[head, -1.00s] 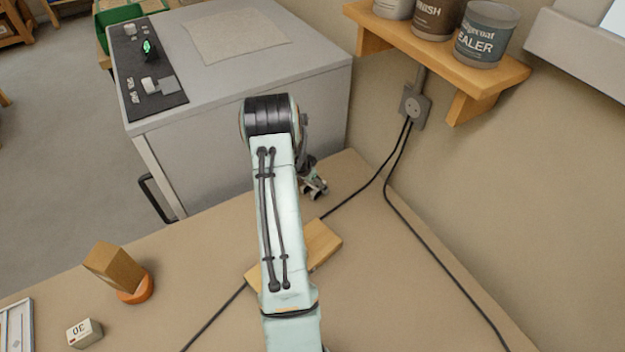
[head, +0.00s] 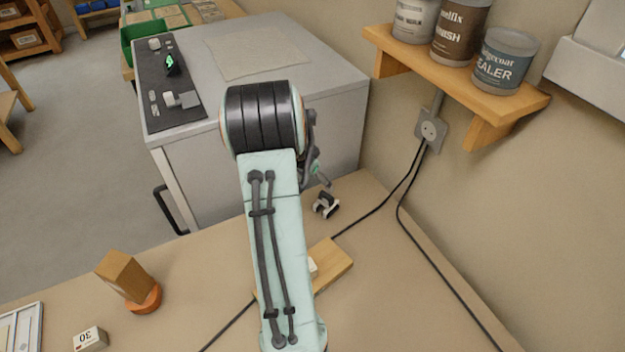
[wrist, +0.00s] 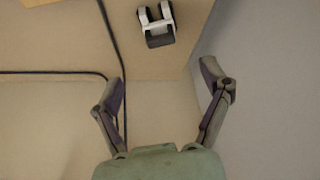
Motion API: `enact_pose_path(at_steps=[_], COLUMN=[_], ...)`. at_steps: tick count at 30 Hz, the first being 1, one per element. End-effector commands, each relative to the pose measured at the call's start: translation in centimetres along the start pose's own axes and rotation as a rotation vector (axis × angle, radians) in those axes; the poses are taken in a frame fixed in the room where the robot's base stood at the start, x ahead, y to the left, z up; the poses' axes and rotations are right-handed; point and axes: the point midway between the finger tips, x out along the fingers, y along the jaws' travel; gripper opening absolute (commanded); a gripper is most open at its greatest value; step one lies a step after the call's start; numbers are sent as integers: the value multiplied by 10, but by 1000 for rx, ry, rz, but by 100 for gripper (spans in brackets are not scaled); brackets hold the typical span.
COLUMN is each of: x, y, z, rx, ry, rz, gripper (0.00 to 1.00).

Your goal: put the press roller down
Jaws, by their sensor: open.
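The press roller (head: 326,205), a small black-and-white tool, rests on the tan bench near its far end by the grey cabinet. It also shows at the top of the wrist view (wrist: 157,24), close to the bench edge. My gripper (wrist: 163,72) is open and empty, its two fingers spread wide with bare bench between them. The roller lies beyond the fingertips, apart from them. In the head view my gripper (head: 318,175) is partly hidden behind my arm, just above the roller.
A wooden board (head: 336,262) with a pale item lies beside my arm, partly hidden. A black cable (head: 375,212) crosses the bench. A wood block (head: 125,275) on an orange base (head: 147,300) and a white box (head: 90,340) stand left. A shelf (head: 455,80) holds cans.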

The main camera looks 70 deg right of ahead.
Motion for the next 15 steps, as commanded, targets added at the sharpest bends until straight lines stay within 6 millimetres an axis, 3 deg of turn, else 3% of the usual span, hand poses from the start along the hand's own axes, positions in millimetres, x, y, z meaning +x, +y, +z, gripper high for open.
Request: enact_pose_path(at_steps=[11, 14, 15], x=[-12, -41, -60], y=[-3, -20, -28], z=[5, 32, 53], rx=[-19, -129, -209], ry=[-7, -39, -62], rz=[-7, -50, -77], gripper=[78, 78, 78])
